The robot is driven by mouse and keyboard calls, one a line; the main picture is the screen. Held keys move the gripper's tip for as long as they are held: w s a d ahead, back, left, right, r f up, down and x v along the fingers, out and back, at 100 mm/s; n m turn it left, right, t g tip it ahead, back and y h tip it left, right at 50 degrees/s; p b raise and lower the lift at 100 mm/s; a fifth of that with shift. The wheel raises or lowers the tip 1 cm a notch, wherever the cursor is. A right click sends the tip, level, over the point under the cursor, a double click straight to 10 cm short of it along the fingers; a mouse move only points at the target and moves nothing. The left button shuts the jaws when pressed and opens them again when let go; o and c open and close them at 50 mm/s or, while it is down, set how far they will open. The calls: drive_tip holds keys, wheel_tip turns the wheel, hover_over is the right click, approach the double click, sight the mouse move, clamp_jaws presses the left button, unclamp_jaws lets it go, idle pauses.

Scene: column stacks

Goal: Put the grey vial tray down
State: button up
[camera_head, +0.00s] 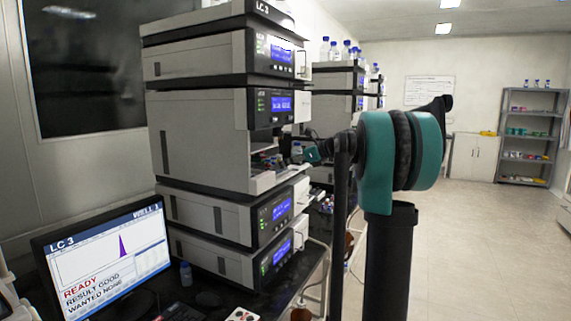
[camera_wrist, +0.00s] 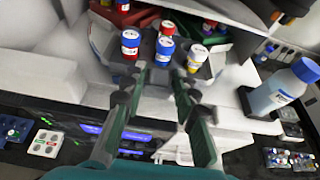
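In the head view my gripper (camera_head: 311,155) is at the open bay (camera_head: 265,165) of the LC 3 stack; the tray there is mostly hidden. Whether the tray touches the bay floor I cannot tell.
A red tray (camera_wrist: 122,14) and a green tray (camera_wrist: 215,42) are close behind the grey one. The bay's white walls are close around. A blue-capped bottle (camera_wrist: 285,85) stands at right. A monitor (camera_head: 105,255) stands left of the stack.

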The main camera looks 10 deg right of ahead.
drive_tip(key=o, duration=0.4)
drive_tip(key=shift+c, duration=0.2)
drive_tip(key=shift+d+r, duration=0.1)
drive_tip(key=shift+r, duration=0.1)
drive_tip(key=v, duration=1.1)
drive_tip(key=shift+s+d+r, duration=0.2)
drive_tip(key=shift+s+d, duration=0.05)
drive_tip(key=shift+d, duration=0.05)
